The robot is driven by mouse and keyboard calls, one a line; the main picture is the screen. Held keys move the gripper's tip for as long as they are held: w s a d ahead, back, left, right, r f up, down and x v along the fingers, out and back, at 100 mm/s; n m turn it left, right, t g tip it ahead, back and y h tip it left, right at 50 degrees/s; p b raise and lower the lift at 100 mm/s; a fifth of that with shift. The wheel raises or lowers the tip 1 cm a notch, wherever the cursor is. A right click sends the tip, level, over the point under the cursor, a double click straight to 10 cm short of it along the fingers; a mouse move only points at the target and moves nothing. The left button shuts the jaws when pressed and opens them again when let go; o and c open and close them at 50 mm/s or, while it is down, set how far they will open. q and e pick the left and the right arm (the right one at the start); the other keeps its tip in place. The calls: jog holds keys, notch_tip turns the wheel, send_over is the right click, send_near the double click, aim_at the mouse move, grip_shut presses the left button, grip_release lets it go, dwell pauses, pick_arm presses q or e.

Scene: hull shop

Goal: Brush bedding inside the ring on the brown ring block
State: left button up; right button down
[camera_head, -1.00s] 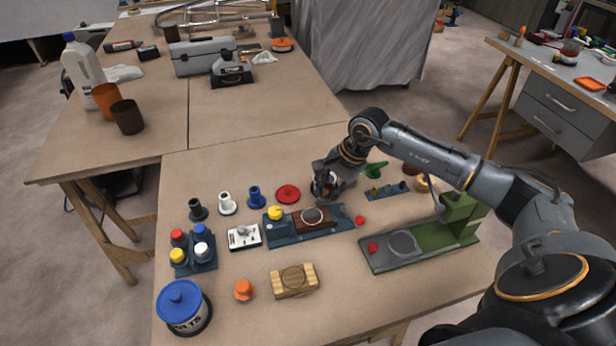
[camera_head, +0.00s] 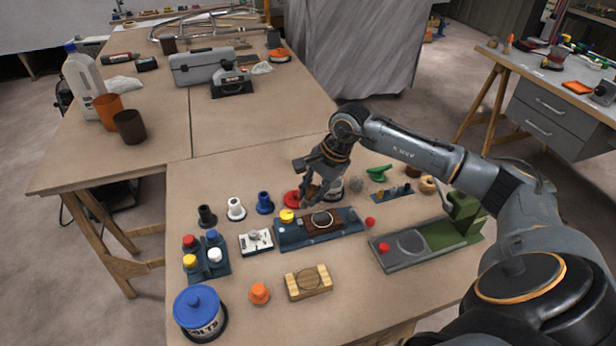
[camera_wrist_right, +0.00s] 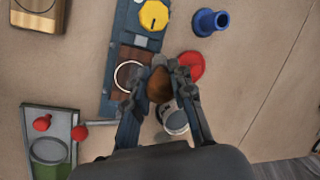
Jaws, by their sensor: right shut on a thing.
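The brown ring block (camera_head: 335,226) sits clamped in a long blue fixture (camera_head: 352,219); a pale ring with a grey middle (camera_head: 322,219) is on its top. The block (camera_wrist_right: 138,55) and ring (camera_wrist_right: 117,76) also show in the right wrist view. My right gripper (camera_head: 306,197) is just behind and left of the ring, above the fixture. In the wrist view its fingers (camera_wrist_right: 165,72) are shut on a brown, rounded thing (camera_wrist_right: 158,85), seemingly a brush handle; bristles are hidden. An open tin (camera_wrist_right: 175,120) stands behind the gripper. My left gripper is out of view.
A red disc (camera_head: 291,199) lies close behind the fixture, beside a blue flanged piece (camera_head: 265,203). A yellow knob (camera_head: 286,215) rises at the fixture's left end. A green-grey stand (camera_head: 430,245) is at right. The table's front middle is partly clear.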

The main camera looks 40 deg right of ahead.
aim_at(311, 187)
jog(key=shift+p+v, duration=0.35)
jog(key=shift+v, duration=0.65)
jog(key=shift+w+r, duration=0.2)
jog(key=shift+r, duration=0.2)
jog(key=shift+a+r+p, duration=0.2)
jog(key=shift+r+p, duration=0.35)
jog(key=shift+r, duration=0.7)
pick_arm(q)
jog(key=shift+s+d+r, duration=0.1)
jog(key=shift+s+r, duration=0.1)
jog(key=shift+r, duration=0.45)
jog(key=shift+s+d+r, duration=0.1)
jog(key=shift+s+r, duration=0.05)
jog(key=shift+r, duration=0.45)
